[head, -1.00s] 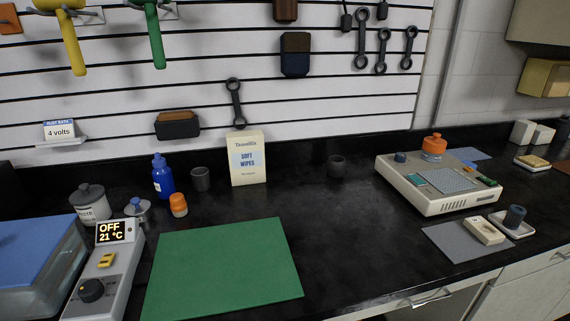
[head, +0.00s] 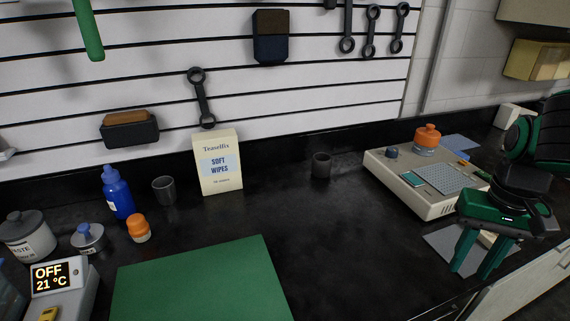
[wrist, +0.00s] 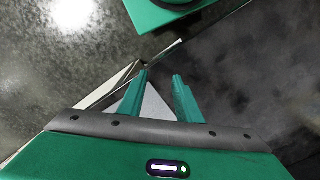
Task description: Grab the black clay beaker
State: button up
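A small, dark, near-black beaker (head: 320,165) stands upright on the black counter, near the back wall, right of the wipes box. A second, greyer cup (head: 164,190) stands left of the box. My gripper (head: 470,272) is at the right of the head view, fingers pointing down, in front of the beige device and well to the right of the dark beaker. In the wrist view my gripper (wrist: 160,75) shows two green fingers apart with nothing between them. Neither cup can be made out in the wrist view.
The wipes box (head: 218,165), blue bottle (head: 117,195) and orange-capped jar (head: 138,229) stand left of the dark beaker. A beige device (head: 437,203) stands to its right. A green mat (head: 200,290) lies in front. The counter between mat and device is clear.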

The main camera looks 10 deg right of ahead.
jog(key=shift+w, duration=0.3)
jog(key=shift+d, duration=0.2)
jog(key=o, duration=0.9)
jog(key=shift+s+d+r, duration=0.1)
jog(key=shift+s+r, duration=0.2)
jog(key=shift+r, duration=0.2)
jog(key=shift+o, duration=0.2)
jog(key=shift+w+d+r+n, duration=0.2)
jog(key=shift+w+r+n, duration=0.1)
jog(key=shift+w+r, duration=0.25)
jog(key=w+r+n, duration=0.2)
jog(key=w+r, duration=0.1)
jog(key=w, duration=0.5)
jog(key=n, duration=1.5)
send_near(321, 165)
jog(key=w, duration=0.4)
jog(key=f, duration=0.5)
jog(key=shift+d+f, duration=0.15)
jog(key=shift+d, duration=0.2)
jog(key=shift+s+f, duration=0.15)
jog(key=shift+f, duration=1.25)
jog(key=shift+s+f, duration=0.2)
jog(key=shift+f, duration=1.2)
